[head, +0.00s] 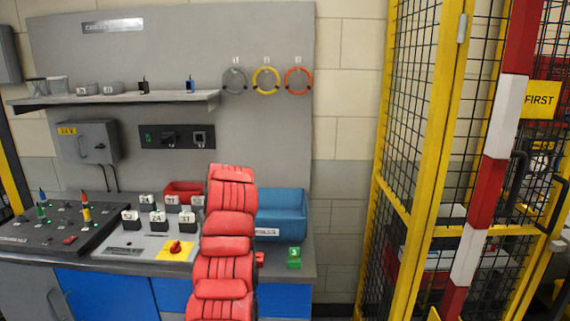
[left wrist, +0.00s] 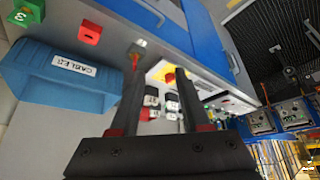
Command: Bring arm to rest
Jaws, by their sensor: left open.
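My left gripper (left wrist: 158,66) shows in the left wrist view with its two dark fingers apart and nothing held between them. Past the fingers are the workbench, numbered blocks (left wrist: 152,100) and a yellow plate (left wrist: 168,74) with a red knob. In the head view a red padded arm of mine rises from the bottom middle in front of the bench. It hides part of the bench, and the gripper itself cannot be seen there. My right gripper is in neither view.
A blue bin (head: 282,211) labelled CABLES, a green block (head: 294,258) and a black panel with coloured pegs (head: 52,226) are on the bench. A shelf (head: 115,98) and hung rings (head: 266,80) are above. A yellow mesh fence (head: 428,130) stands at right.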

